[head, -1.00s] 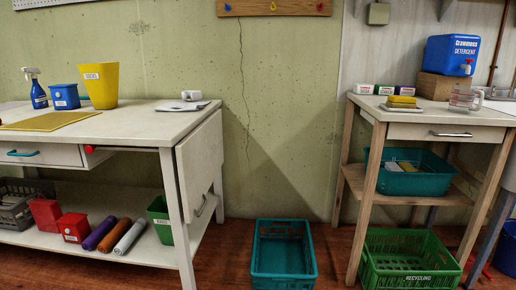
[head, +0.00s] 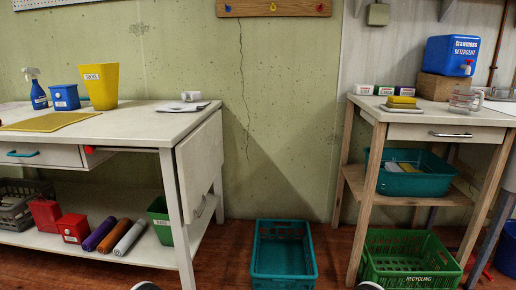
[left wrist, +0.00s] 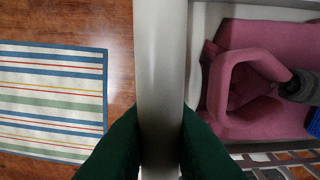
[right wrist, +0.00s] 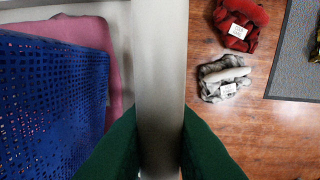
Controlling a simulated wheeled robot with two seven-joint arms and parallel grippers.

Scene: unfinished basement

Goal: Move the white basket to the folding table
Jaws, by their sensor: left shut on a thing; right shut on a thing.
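The white basket shows only in the wrist views. In the left wrist view its pale rim (left wrist: 160,60) runs between the dark green fingers of my left gripper (left wrist: 160,135), which is shut on it. In the right wrist view my right gripper (right wrist: 160,135) is shut on the opposite rim (right wrist: 160,60). Inside lie a pink cloth-like thing (left wrist: 250,110), a dark grey thing (left wrist: 298,86) and a blue perforated thing (right wrist: 55,95). A white table (head: 150,124) with a hanging side leaf (head: 200,165) stands at left in the head view; I take it as the folding table.
The tabletop holds a yellow bucket (head: 99,86), a blue box (head: 65,97) and a yellow mat (head: 50,121). A teal crate (head: 284,270) stands on the floor between the tables. A striped rug (left wrist: 55,100) and red (right wrist: 240,22) and grey (right wrist: 224,78) bundles lie on the floor.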

